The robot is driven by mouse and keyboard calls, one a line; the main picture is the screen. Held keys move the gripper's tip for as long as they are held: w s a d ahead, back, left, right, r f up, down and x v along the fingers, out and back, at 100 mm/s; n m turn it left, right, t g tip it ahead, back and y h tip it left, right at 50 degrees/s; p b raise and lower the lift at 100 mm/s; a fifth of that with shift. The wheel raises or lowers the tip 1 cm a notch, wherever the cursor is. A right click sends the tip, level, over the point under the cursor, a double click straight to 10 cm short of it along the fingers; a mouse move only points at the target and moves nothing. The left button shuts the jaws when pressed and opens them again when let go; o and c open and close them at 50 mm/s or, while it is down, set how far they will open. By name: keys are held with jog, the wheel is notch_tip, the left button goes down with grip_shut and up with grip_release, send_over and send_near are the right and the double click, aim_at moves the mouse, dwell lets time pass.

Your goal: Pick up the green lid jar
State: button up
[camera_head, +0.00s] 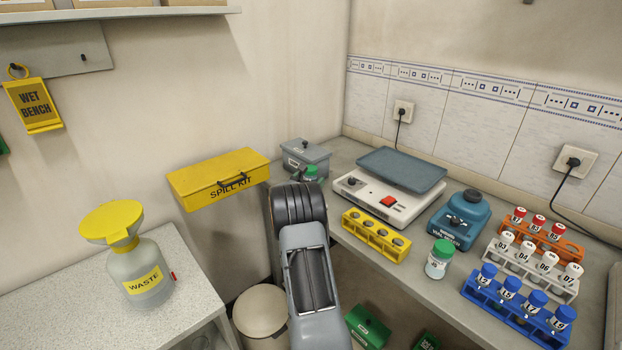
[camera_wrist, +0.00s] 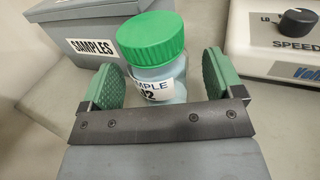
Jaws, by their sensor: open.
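A jar with a green lid (camera_wrist: 153,40) stands upright between the two green-padded fingers of my gripper (camera_wrist: 166,78) in the wrist view. Its label reads "SAMPLE" with a partly hidden mark ending in 2. The fingers are open on either side, with a visible gap at the left; contact at the right is unclear. In the head view this jar's green lid (camera_head: 311,171) shows just beyond my wrist, which hides much of it and my fingers. A second green lid jar (camera_head: 439,259) stands on the bench farther right.
A grey SAMPLES box (camera_head: 306,158) stands close behind the jar. The stirrer (camera_head: 385,196) is to its right. The yellow spill kit (camera_head: 218,178) is at left.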

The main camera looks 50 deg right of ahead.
jog(key=shift+w+d, duration=0.1)
jog(key=shift+d, duration=0.2)
jog(key=c, duration=1.1)
jog(key=shift+a+r, duration=0.1)
jog(key=shift+c, duration=0.2)
